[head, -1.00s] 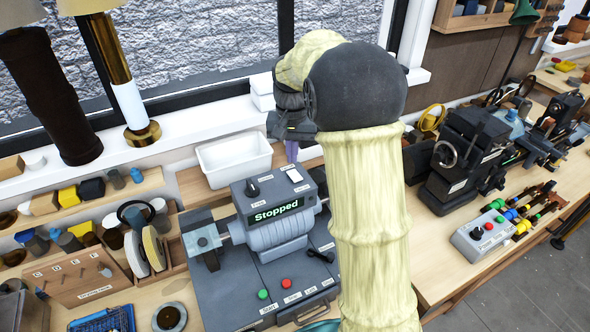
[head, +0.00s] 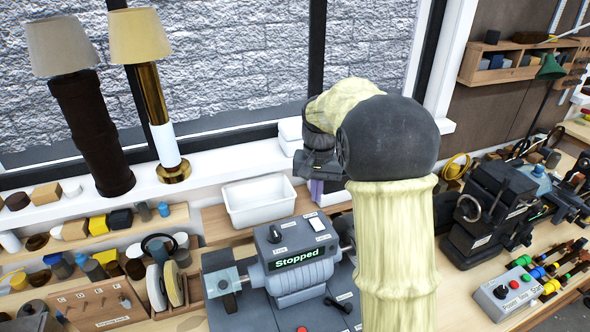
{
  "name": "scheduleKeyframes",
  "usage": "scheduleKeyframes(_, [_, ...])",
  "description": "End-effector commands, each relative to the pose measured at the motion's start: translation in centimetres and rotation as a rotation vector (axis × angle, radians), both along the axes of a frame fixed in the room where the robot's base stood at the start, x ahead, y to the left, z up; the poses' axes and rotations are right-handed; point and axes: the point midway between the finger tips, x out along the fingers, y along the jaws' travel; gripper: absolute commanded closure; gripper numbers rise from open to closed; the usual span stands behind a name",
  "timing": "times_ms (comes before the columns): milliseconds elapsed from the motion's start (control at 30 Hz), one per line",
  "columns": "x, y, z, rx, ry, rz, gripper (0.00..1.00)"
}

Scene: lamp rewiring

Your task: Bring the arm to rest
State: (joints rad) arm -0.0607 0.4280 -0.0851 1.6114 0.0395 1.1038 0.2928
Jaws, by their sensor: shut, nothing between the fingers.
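My arm, in pale yellow and dark grey, is raised and bent in the right middle of the head view. Its forearm points away from me and down to the left. My gripper (head: 316,190) hangs at its far end, dark with purplish fingers, small and partly hidden by the arm. It is shut and holds nothing that I can see. It appears in front of the window sill, to the right of a white bin (head: 259,203). I cannot tell its exact height above the bench.
A grey machine (head: 295,277) reading "Stopped" stands below the gripper in the picture. Two lamps (head: 85,125) (head: 158,100) stand on the sill at left. A black machine (head: 487,205) and a control box (head: 505,293) are at right. Small parts crowd the left bench.

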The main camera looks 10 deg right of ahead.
Motion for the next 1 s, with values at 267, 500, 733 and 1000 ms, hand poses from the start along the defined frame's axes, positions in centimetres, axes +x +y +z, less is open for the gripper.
scheduleKeyframes(267, [-1.9, -0.1, -0.7, 0.001, -0.024, 0.032, 1.0])
scheduleKeyframes(500, [-7.6, -0.2, -3.1, -0.002, -0.093, 0.127, 1.0])
scheduleKeyframes(733, [-13.5, -0.1, -5.3, -0.015, -0.161, 0.222, 1.0])
scheduleKeyframes(1000, [-18.5, 0.0, -7.1, -0.031, -0.21, 0.298, 1.0])
